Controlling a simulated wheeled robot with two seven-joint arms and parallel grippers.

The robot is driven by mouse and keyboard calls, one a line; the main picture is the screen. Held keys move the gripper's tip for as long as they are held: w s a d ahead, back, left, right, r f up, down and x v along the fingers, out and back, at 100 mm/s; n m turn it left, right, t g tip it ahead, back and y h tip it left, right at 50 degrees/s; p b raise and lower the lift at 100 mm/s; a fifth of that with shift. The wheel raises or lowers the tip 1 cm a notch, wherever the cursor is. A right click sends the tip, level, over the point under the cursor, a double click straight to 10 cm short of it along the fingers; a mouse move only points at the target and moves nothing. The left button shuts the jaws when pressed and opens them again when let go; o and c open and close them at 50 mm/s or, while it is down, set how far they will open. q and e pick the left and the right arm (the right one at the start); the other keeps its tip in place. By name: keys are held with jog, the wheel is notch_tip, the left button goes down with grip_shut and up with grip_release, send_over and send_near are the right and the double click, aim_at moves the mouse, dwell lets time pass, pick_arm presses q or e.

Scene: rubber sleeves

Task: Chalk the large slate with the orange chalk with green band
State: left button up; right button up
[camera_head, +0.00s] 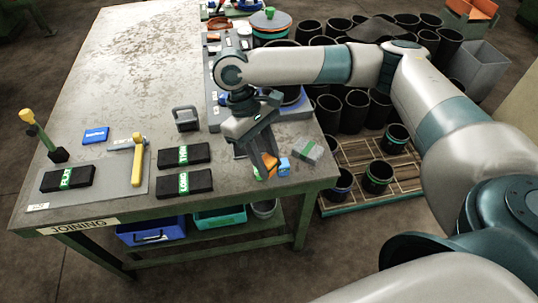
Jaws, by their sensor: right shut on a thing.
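My right gripper (264,165) reaches down over the front right corner of the table. It is shut on a small orange piece (266,160), mostly hidden by the fingers, with a bit of green at its lower end; it appears to be the orange chalk with green band. A small blue piece (284,168) is right beside the fingers; I cannot tell whether they touch. No thing can be surely picked out as the large slate; a dark grey board (213,119) lies partly hidden behind my right arm. My left gripper is not in view.
A yellow-handled hammer (137,165) lies on a grey mat (110,185). A grey-green block (308,148) is right of the gripper. The table's back left is clear.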

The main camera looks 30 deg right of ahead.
jog(key=r+m, duration=0.1)
jog(key=m+y, duration=0.1)
jog(key=m, duration=0.1)
jog(key=a+r+m+b, duration=0.1)
jog(key=shift+s+r+m+y, duration=0.3)
jog(key=shift+r+y, duration=0.05)
jog(key=shift+y, duration=0.05)
